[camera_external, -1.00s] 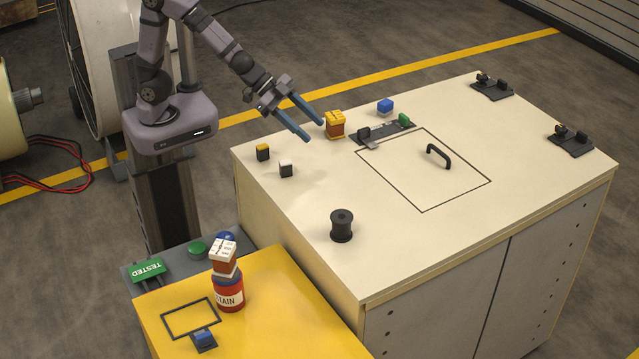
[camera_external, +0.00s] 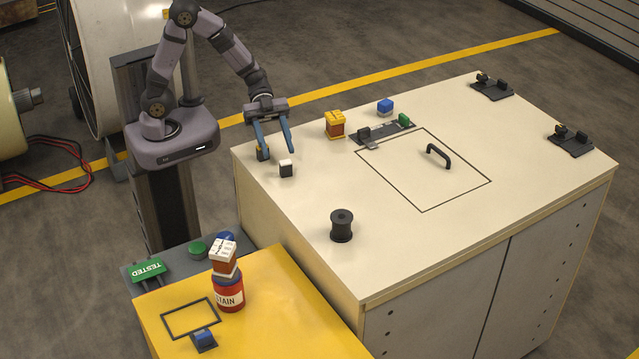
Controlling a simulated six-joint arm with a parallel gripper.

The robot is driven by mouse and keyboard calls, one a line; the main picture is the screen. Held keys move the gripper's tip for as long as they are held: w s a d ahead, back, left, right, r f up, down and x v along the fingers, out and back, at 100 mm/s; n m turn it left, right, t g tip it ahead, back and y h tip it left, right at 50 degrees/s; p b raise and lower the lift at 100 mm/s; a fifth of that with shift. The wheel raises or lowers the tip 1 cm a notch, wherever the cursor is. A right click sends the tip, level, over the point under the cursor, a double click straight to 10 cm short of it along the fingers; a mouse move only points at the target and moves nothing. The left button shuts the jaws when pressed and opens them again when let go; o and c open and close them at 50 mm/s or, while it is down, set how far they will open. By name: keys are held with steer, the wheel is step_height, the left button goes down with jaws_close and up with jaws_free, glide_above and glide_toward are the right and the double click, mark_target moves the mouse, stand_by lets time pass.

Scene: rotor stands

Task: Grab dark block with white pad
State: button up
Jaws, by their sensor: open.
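The dark block with a white pad (camera_external: 286,169) stands upright on the cream worktop near its left corner. My gripper (camera_external: 279,155) points down with its two blue fingers spread open and empty. The fingertips are just behind and above the white-padded block, and it is not between them as far as I can see. A similar dark block with a yellow pad (camera_external: 262,155) stands just left of it, partly hidden behind my left finger.
A yellow-and-brown block (camera_external: 335,125), a blue block (camera_external: 385,106) and a dark fixture (camera_external: 385,132) stand farther right. A black spool (camera_external: 341,226) stands toward the front. The worktop between the white-padded block and spool is clear.

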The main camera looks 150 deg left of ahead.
mark_target(285, 161)
steer(key=shift+a+p+x, duration=0.15)
steer(key=shift+p+x, duration=0.1)
steer(key=shift+x, duration=1.55)
steer(key=shift+a+p+x, duration=0.2)
steer(key=shift+x, duration=1.6)
steer(key=shift+r, duration=0.1)
steer(key=shift+c, duration=0.6)
steer(key=c, duration=1)
